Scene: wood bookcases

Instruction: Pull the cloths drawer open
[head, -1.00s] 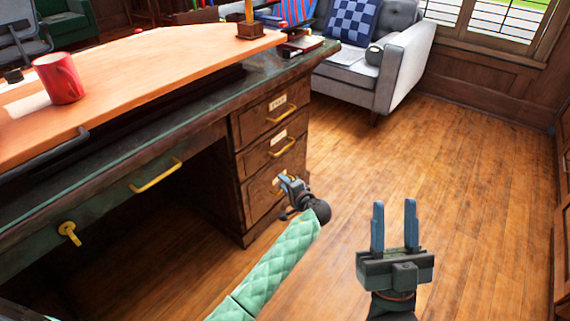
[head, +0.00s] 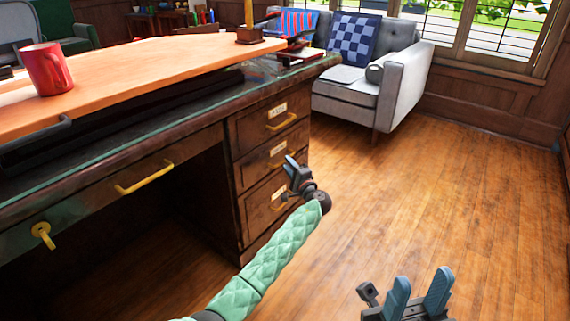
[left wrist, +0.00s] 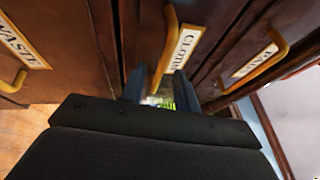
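The cloths drawer (head: 257,166) is the middle of three drawers in the desk's right pedestal and looks shut. In the left wrist view its label (left wrist: 186,47) reads partly as "CLOTHS", and its brass handle (left wrist: 166,58) lies between my left fingers in the picture. My left gripper (head: 293,162) is open in front of this drawer. Its fingers in the left wrist view (left wrist: 157,82) stand apart on either side of the handle; I cannot tell whether they touch it. My right gripper (head: 422,283) is open and empty over the floor at the bottom right.
The waste drawer's label (left wrist: 22,45) and the third drawer's handle (left wrist: 262,65) flank the cloths drawer. A red mug (head: 48,70) stands on the raised desktop (head: 140,70). A grey sofa (head: 400,75) is behind. The floor (head: 440,190) to the right is clear.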

